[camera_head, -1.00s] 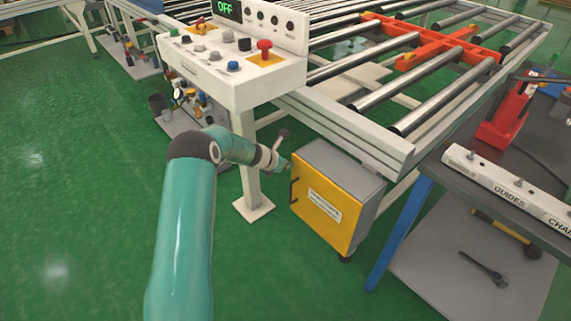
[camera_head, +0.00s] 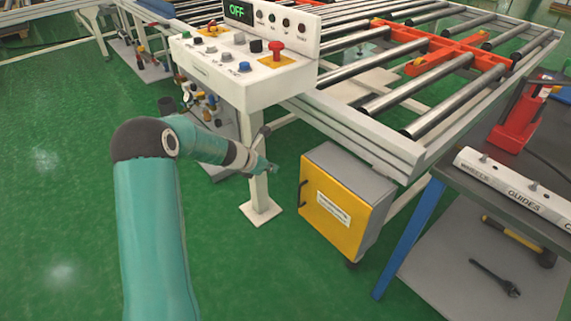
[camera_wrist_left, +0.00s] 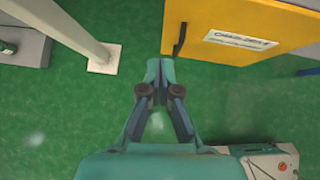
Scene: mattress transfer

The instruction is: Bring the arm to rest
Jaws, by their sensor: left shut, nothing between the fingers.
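My left arm (camera_head: 152,220) is teal and comes up from the bottom left of the head view. Its gripper (camera_head: 270,168) is shut and empty, in front of the control panel's white post (camera_head: 256,155) and left of the yellow cabinet (camera_head: 335,212). In the left wrist view the shut fingertips (camera_wrist_left: 160,66) meet over green floor, just below the cabinet's dark handle (camera_wrist_left: 179,40) in the picture. They appear apart from the cabinet. My right gripper is not in view.
The white control panel (camera_head: 215,68) with an OFF display and red button stands above the gripper. A roller conveyor (camera_head: 355,130) runs behind. A dark workbench (camera_head: 470,178) with a blue leg is at right. Green floor (camera_head: 60,180) is clear at left.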

